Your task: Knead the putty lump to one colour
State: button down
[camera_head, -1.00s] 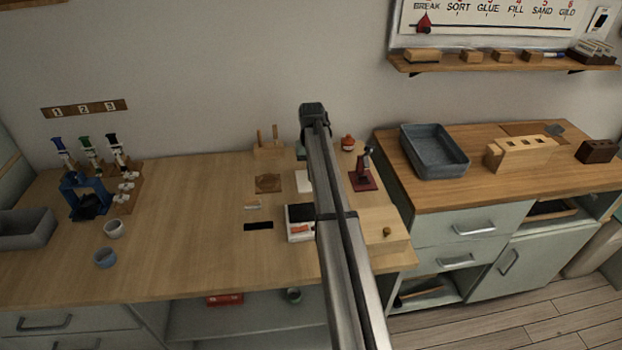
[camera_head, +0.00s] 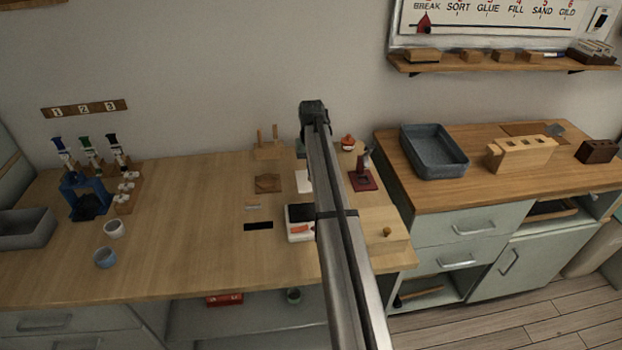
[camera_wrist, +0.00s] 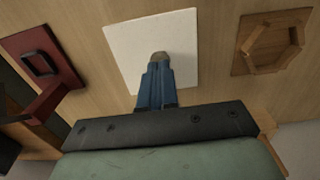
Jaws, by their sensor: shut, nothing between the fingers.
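My gripper (camera_wrist: 158,72) is shut in the wrist view, its two blue fingers side by side over a white square tile (camera_wrist: 120,45). A small brownish-grey lump (camera_wrist: 159,56), perhaps the putty, shows right at the fingertips, over the tile. The fingers partly cover it, and I cannot tell whether they touch it or whether its colour is even. In the head view the tile (camera_head: 303,182) shows beside my arm, which hides the fingers and the lump.
A dark red stand (camera_wrist: 42,62) is left of the tile and an octagonal wooden frame (camera_wrist: 270,45) right of it. In the head view a white scale-like box (camera_head: 298,237) and a black strip (camera_head: 258,226) lie nearer. The bench's middle left is clear.

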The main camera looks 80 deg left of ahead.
jog(key=shift+f, duration=0.5)
dwell(0.9)
jog(key=shift+r, duration=0.1)
jog(key=shift+r, duration=0.65)
jog(key=shift+r, duration=0.15)
jog(key=shift+r, duration=2.85)
